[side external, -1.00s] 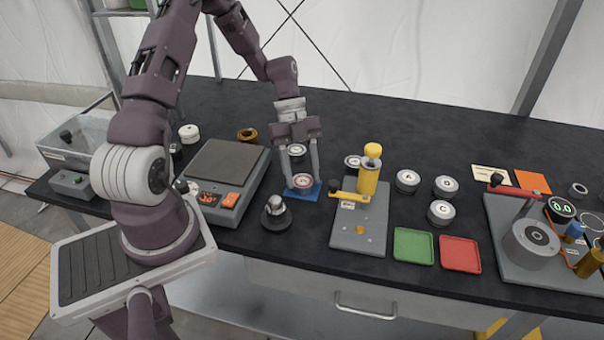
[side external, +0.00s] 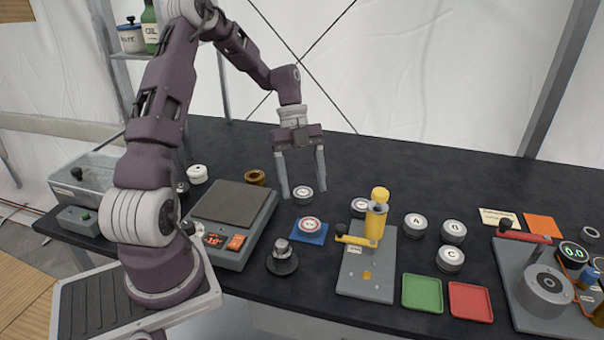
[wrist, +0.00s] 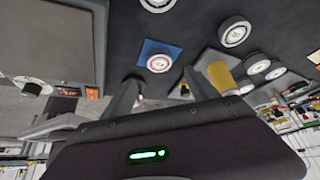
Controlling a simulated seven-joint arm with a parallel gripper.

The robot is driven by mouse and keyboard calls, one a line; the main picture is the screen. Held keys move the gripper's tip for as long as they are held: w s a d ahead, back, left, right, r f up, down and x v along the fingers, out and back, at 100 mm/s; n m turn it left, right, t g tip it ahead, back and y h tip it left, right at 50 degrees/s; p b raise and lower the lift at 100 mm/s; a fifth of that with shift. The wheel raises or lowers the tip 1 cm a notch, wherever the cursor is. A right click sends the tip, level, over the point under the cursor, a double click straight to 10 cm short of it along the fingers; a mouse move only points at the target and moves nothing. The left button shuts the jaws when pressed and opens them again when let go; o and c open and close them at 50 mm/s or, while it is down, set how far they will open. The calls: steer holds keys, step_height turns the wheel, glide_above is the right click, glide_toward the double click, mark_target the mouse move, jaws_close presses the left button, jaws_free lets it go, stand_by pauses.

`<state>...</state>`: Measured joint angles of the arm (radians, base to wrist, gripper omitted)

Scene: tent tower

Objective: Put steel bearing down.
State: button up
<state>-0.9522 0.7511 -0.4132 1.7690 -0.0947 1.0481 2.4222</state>
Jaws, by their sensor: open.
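A round silver disc with a red-ringed white label (side external: 310,225) lies flat on a small blue square (side external: 321,238); its label is too small to read, and it looks like the steel bearing. My gripper (side external: 303,191) is open and empty, raised above and behind the disc, with its fingers pointing down and apart. In the wrist view the disc (wrist: 159,63) rests on the blue square (wrist: 152,49), beyond the spread fingertips (wrist: 160,82). Nothing is between the fingers.
A scale (side external: 232,240) stands left, a dark knobbed piece (side external: 282,262) in front. A grey fixture with a yellow post (side external: 376,223) stands right, near discs A (side external: 415,225), B (side external: 453,231) and C (side external: 449,259). Green (side external: 422,294) and red (side external: 470,301) trays lie in front.

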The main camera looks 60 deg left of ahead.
steer(key=s+d+r+n+y, duration=0.35)
steer(key=d+r+n, duration=0.25)
steer(key=r, duration=0.5)
steer(key=s+d+r+n+t+y, duration=0.1)
steer(key=s+d+r+n+t, duration=0.2)
steer(key=s+d+n, duration=0.2)
steer(key=s+d+r+n+t+y, duration=0.1)
steer(key=s+d+r+n+t, duration=0.1)
steer(key=s+n, duration=0.7)
steer(key=d+t, duration=0.1)
steer(key=d, duration=0.1)
steer(key=shift+s+d+r+t, duration=0.15)
steer(key=shift+d+r+t, duration=0.2)
steer(key=shift+r+t, duration=0.05)
